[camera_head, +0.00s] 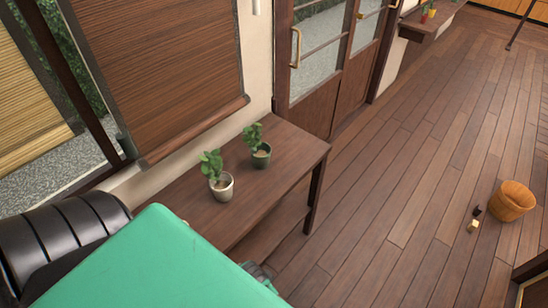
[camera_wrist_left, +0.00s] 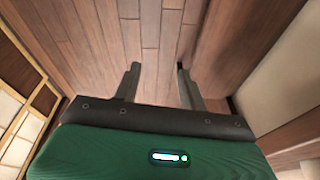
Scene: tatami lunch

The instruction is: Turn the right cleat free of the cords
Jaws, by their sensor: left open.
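No cleat and no cords can be made out in either view. A rolled-down brown slatted blind (camera_head: 165,65) hangs over the window at the upper left in the head view. A small pale piece (camera_head: 256,6) shows on the wall to its right, cut by the top edge; I cannot tell what it is. My left gripper (camera_wrist_left: 158,75) is open and empty in the left wrist view, its two dark fingers apart above the plank floor. My right gripper is in neither view.
The middle floor is clear.

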